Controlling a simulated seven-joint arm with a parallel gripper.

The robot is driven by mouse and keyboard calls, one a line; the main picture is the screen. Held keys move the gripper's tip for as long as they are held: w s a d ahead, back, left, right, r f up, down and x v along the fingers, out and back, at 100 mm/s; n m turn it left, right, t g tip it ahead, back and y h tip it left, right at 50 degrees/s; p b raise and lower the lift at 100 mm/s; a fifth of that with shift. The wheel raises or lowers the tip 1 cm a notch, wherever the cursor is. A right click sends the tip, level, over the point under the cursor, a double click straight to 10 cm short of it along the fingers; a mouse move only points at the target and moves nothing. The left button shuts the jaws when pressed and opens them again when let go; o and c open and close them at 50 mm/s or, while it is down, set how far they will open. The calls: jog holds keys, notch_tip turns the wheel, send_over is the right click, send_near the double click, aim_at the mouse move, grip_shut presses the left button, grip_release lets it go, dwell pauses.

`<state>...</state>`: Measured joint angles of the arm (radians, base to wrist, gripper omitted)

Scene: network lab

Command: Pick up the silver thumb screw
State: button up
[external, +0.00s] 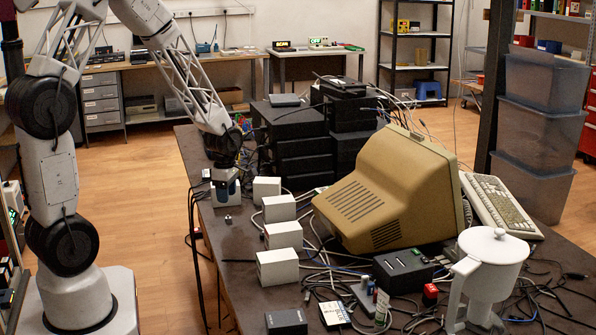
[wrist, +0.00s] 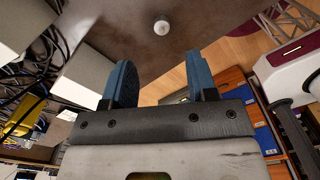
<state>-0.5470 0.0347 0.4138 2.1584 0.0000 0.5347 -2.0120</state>
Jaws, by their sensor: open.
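The silver thumb screw (external: 228,219) is a tiny piece on the dark table, near its left edge and just below my gripper in the external view. In the wrist view the screw (wrist: 161,27) is a small round pale knob on the brown tabletop, beyond the fingertips and roughly in line with the gap between them. My gripper (external: 226,193) points down above the table, with blue fingers. In the wrist view my gripper (wrist: 162,66) is open, its two blue fingers apart with nothing between them.
Several white boxes (external: 279,208) stand in a row right of my gripper. Farther right are a beige monitor (external: 385,195), a black box (external: 403,269), a white jug (external: 490,270) and tangled cables. The tabletop (external: 235,245) around the screw is mostly clear.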

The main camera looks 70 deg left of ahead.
aim_at(228, 219)
jog(key=shift+f, duration=0.1)
jog(key=shift+f, duration=1.2)
jog(key=shift+f, duration=0.15)
jog(key=shift+d+f, duration=0.15)
jog(key=shift+f, duration=2.3)
jog(key=shift+c, duration=0.3)
grip_shut()
